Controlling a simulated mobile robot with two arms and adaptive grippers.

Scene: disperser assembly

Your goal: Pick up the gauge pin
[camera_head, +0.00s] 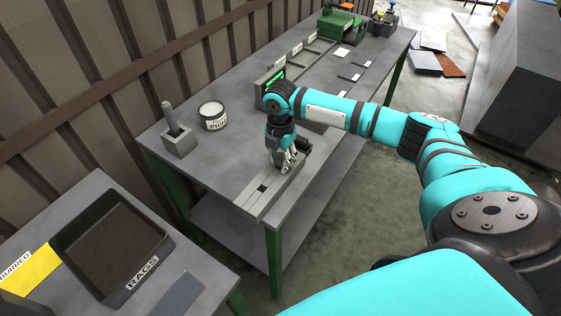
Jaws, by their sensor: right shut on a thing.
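My right gripper (284,170) points down at a long light-grey fixture block (255,200) at the near end of the grey workbench. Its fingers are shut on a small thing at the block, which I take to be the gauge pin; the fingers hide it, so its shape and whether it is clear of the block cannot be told. The fixture block has a slot and a small dark square on top. My left gripper is not in view.
A grey block with an upright rod (171,120) and a white labelled tub (213,115) stand left of my gripper. A green-lit display (272,82) is behind. A black RAGS tray (112,245) lies on a separate near-left table. The workbench (215,165) is clear between tub and fixture.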

